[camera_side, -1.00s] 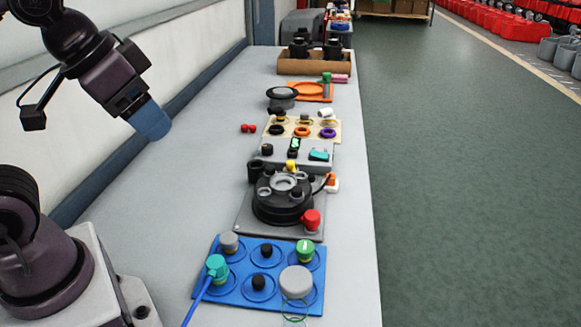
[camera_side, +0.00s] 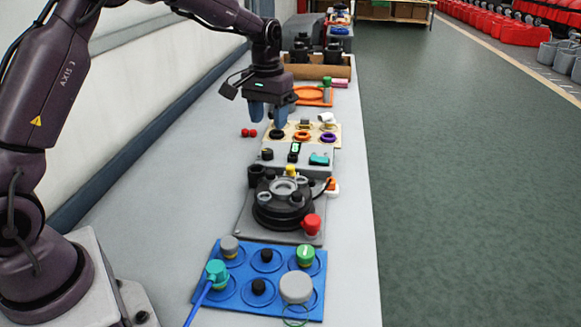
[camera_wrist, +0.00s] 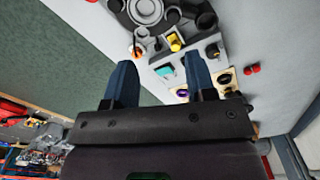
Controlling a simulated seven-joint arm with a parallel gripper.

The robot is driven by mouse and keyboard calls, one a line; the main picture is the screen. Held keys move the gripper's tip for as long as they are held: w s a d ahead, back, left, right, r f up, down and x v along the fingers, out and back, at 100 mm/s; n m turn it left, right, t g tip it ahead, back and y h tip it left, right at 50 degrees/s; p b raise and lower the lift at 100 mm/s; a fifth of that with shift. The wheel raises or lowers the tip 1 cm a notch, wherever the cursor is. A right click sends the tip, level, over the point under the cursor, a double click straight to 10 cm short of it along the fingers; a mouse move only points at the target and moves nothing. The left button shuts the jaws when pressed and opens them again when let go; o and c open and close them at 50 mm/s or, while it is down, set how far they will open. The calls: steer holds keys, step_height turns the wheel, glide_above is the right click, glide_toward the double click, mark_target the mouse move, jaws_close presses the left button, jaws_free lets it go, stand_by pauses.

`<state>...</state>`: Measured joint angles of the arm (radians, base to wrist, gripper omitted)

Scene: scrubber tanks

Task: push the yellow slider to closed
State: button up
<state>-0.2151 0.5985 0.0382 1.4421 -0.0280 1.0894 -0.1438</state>
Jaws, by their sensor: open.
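A small yellow piece (camera_side: 291,170), which looks like the slider, stands between the round black device and the grey control panel. It also shows in the wrist view (camera_wrist: 174,41), beyond my fingertips. Its track is too small to make out, so I cannot tell its position along it. My gripper (camera_side: 268,114) points down with its two blue fingers apart and nothing between them. It hovers over the far side of the beige ring board, beyond the yellow piece. In the wrist view my gripper (camera_wrist: 160,60) is likewise open and empty.
The grey panel (camera_side: 269,163) carries a black knob and a teal switch (camera_side: 319,159). The round black device (camera_side: 283,208) and blue board (camera_side: 239,292) stand nearer. The beige board (camera_side: 336,137) holds rings. Red balls (camera_side: 249,132) lie left. The bench's left strip is clear.

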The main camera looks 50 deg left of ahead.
mark_target(291, 166)
steer(key=shift+w+a+f+n, duration=2.2)
steer(key=shift+w+a+f, duration=1.5)
steer(key=shift+w, duration=1.6)
steer(key=f, duration=0.8)
steer(key=d+f, duration=0.1)
steer(key=f, duration=0.4)
steer(key=shift+f, duration=0.1)
jaws_close()
